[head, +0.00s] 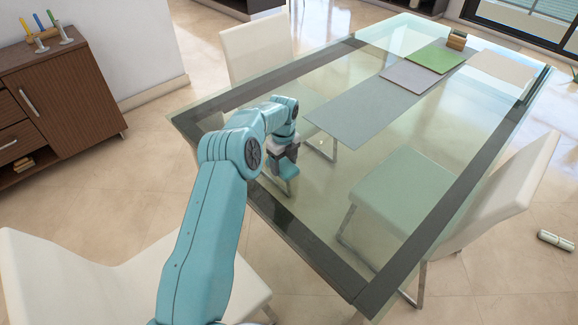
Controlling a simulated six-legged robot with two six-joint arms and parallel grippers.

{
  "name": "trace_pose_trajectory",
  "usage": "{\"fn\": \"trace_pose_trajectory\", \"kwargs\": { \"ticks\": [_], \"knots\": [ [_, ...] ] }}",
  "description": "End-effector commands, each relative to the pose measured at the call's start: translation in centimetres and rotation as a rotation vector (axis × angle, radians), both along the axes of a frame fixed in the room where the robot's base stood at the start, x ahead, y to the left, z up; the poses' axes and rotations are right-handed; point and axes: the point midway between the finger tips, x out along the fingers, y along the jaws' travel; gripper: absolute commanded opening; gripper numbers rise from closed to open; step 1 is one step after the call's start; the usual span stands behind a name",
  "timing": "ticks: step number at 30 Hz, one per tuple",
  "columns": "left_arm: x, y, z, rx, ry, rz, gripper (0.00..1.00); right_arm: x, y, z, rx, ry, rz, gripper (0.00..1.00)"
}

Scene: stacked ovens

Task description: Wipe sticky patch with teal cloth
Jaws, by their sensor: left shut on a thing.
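My left arm reaches in over the near end of the glass table (340,285). My left gripper (280,166) points down and is shut on the teal cloth (289,171), a small teal piece showing at the fingertips. The cloth is at or just above the glass; I cannot tell whether it touches. A tiny pale yellowish spot shows on the glass a little right of the gripper, too small to say if it is the sticky patch. My right gripper is not in view.
A grey runner (350,107), a grey mat (408,76), a green mat (432,57) and a small wooden block (457,40) lie towards the table's far end. White chairs (257,45) stand around the table. A wooden cabinet (65,92) is at left. The near glass is mostly clear.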

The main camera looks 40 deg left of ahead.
Motion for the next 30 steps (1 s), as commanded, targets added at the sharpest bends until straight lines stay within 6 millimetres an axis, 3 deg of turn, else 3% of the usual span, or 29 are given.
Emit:
{"fn": "trace_pose_trajectory", "kwargs": {
  "ticks": [9,30],
  "knots": [
    [0.0,0.2,-0.3,-0.001,-0.001,-0.002,0.34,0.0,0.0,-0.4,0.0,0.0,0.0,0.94],
    [-0.5,-5.1,-0.9,-0.006,0.007,-0.004,0.34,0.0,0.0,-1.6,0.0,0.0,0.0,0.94]
  ]
}}
